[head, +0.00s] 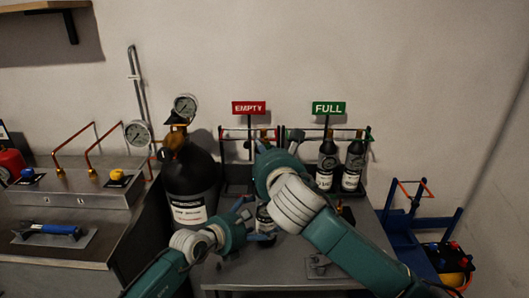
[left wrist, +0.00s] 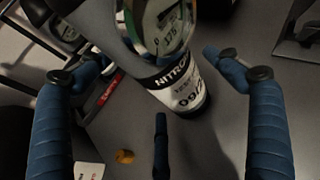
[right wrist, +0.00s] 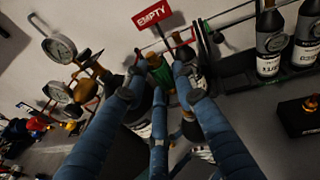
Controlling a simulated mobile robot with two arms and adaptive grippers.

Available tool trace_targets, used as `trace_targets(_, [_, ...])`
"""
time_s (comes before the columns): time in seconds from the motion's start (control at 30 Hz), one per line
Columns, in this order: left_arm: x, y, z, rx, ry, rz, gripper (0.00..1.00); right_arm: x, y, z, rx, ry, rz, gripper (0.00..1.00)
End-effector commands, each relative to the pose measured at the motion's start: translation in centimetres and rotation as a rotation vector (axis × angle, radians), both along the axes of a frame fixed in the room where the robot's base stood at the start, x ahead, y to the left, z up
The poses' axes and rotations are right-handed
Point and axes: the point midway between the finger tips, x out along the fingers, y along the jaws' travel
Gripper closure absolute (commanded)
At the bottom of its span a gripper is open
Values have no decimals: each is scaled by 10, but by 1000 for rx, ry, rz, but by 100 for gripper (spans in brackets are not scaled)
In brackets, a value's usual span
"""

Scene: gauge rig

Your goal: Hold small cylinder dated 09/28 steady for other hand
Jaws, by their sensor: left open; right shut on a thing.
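A small dark cylinder with a white label (left wrist: 185,95) stands between the spread fingers of my left gripper (left wrist: 160,62). Its label reads "NITRO…" and a date starting "09/2"; the last digit is unclear. In the head view the cylinder (head: 265,220) is upright at the bench, partly hidden by my right arm. My left gripper (head: 240,222) is open just left of it, with no clear contact. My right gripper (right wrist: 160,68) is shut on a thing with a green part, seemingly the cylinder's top. My own arm hides that grip in the head view.
A large black cylinder with gauges (head: 190,185) stands close left of my left gripper. Behind are the red EMPTY sign (head: 249,107) and the green FULL sign (head: 328,108), with two dark cylinders (head: 340,165) under FULL. A blue cart (head: 420,230) is at right.

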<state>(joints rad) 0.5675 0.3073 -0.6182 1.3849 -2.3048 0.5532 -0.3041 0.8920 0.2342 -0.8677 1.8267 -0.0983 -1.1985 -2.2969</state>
Motion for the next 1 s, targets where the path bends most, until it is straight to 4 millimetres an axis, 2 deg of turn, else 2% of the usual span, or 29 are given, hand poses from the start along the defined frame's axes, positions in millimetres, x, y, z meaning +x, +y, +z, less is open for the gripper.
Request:
trace_targets(0.3, [-46, 38, 23, 4, -1, 1, 10, 0, 0, 1, 0, -1, 0, 100])
trace_targets(0.5, [-70, 58, 36, 4, 0, 2, 10, 0, 0, 0, 0, -1, 0, 100])
trace_targets(0.7, [-79, 66, 41, 2, -1, 2, 10, 0, 0, 0, 0, -1, 0, 100])
trace_targets(1.0, [-80, 66, 42, 2, 1, 3, 10, 0, 0, 1, 0, -1, 0, 100])
